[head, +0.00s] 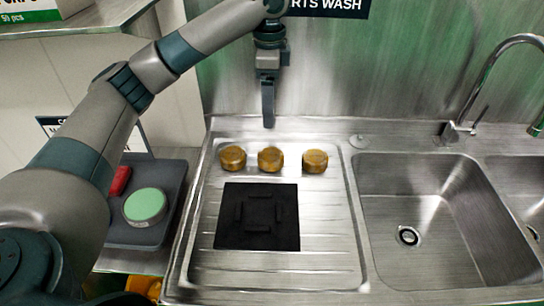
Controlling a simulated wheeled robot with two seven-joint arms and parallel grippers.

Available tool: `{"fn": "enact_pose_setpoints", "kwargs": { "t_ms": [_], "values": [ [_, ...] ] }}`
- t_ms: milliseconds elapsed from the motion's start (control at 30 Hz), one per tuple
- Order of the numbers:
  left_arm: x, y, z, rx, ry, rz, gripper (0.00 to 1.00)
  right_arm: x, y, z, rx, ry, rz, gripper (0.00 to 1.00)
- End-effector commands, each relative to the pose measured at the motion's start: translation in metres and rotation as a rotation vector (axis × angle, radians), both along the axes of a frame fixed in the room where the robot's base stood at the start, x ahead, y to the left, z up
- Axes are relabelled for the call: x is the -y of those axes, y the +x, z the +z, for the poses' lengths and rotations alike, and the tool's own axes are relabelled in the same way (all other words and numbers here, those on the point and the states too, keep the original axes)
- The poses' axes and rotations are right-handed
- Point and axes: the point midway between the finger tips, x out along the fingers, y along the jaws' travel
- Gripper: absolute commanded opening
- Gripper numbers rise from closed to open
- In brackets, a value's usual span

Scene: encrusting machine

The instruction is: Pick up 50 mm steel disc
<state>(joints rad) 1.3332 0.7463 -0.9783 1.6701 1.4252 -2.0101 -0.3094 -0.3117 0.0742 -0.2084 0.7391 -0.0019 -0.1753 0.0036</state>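Three round, brass-coloured pieces stand in a row at the back of the steel drainboard: the left piece (233,158), the middle piece (270,159) and the right piece (315,161). A round disc with a pale green top (145,205) and a grey side lies on a dark grey tray (150,238) at the left. I cannot tell which piece is the 50 mm steel disc. My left gripper (268,122) points down behind the middle piece in the picture, apparently apart from it. It is seen edge-on, so its opening is hidden. My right gripper is out of view.
A black square mat (257,242) with raised bars lies on the ribbed drainboard (330,260). A sink basin (445,215) with a curved tap (487,75) is at the right. A red item (120,181) lies on the tray. The drainboard's right and front are clear.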

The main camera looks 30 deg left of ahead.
Motion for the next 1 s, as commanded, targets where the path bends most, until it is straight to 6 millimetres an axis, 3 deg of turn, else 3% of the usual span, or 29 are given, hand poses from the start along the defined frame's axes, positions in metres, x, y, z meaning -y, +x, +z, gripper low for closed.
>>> {"fn": "enact_pose_setpoints", "kwargs": {
  "t_ms": [167, 367, 800, 1000],
  "values": [
    [0.0, 0.0, -0.002, 0.0, 0.0, 0.0, 0.81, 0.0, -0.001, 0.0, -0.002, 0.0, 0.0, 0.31],
    [0.0, -0.001, -0.02, -0.003, 0.0, 0.0, 0.81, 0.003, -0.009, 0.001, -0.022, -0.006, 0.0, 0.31],
    [0.0, -0.001, -0.095, -0.004, 0.001, 0.0, 0.81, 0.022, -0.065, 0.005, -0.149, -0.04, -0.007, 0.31],
    [0.0, 0.0, -0.117, -0.001, 0.0, 0.0, 0.81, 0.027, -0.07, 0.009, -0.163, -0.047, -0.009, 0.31]
  ]
}}
